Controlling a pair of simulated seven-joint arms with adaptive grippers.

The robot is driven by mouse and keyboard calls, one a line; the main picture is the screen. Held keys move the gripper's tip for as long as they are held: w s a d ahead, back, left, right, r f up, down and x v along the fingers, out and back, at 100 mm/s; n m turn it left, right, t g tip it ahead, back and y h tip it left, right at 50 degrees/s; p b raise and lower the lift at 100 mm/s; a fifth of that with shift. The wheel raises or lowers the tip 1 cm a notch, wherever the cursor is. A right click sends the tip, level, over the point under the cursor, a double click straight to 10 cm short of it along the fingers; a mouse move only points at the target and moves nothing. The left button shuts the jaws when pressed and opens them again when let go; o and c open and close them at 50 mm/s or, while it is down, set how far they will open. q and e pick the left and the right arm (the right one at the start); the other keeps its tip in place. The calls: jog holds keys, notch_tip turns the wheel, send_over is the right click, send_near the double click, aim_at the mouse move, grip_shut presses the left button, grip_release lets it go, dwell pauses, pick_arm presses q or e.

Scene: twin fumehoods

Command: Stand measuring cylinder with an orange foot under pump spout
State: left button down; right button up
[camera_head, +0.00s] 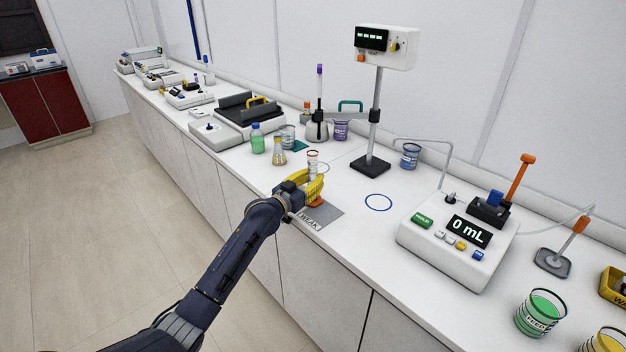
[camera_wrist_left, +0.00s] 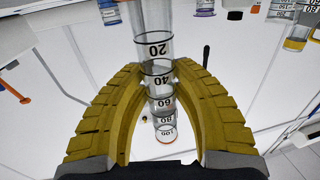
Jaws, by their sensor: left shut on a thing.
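The clear measuring cylinder (camera_head: 312,163) is upright, with its orange foot (camera_head: 315,204) over a grey mat. I cannot tell whether the foot touches the mat. My left gripper (camera_head: 316,186) is shut around the cylinder's lower part. The white pump (camera_head: 453,245) reads 0 mL. Its thin bent spout (camera_head: 447,160) reaches left over the bench. A blue ring (camera_head: 378,202) is marked on the bench, empty. My right gripper is not in view.
A stand with a black base (camera_head: 370,165) is behind the ring. A blue-marked beaker (camera_head: 410,156) stands near the wall behind the spout.

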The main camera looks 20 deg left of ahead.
pick_arm(q)
jog(key=shift+f, duration=0.1)
jog(key=c, duration=1.1)
grip_release()
jog(key=shift+f, duration=0.1)
